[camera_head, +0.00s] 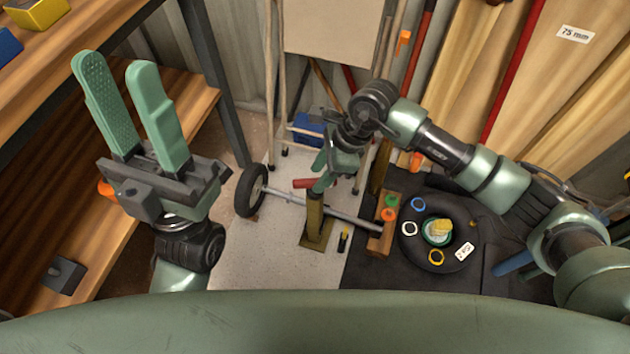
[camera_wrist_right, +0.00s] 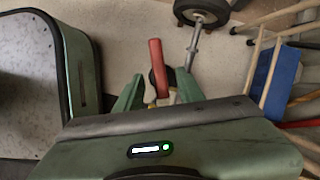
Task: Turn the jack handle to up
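The jack (camera_head: 314,217) is a brass-coloured post on a flat base plate on the pale floor. Its handle has a red grip (camera_head: 302,183) that points left in the head view. In the right wrist view the red grip (camera_wrist_right: 157,66) appears between and beyond my fingertips. My right gripper (camera_head: 321,172) is close above the jack, with its fingers apart (camera_wrist_right: 156,88); the head view partly hides them. I cannot tell whether they touch the handle. My left gripper (camera_head: 115,66) is raised at the left, open and empty, away from the jack.
An axle (camera_head: 325,206) with a black wheel (camera_head: 250,190) runs past the jack to a wooden block (camera_head: 381,238). A black round tray (camera_head: 464,236) with coloured rings lies at the right. Wooden shelves (camera_head: 150,130) stand at the left. A blue box (camera_head: 309,128) is behind.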

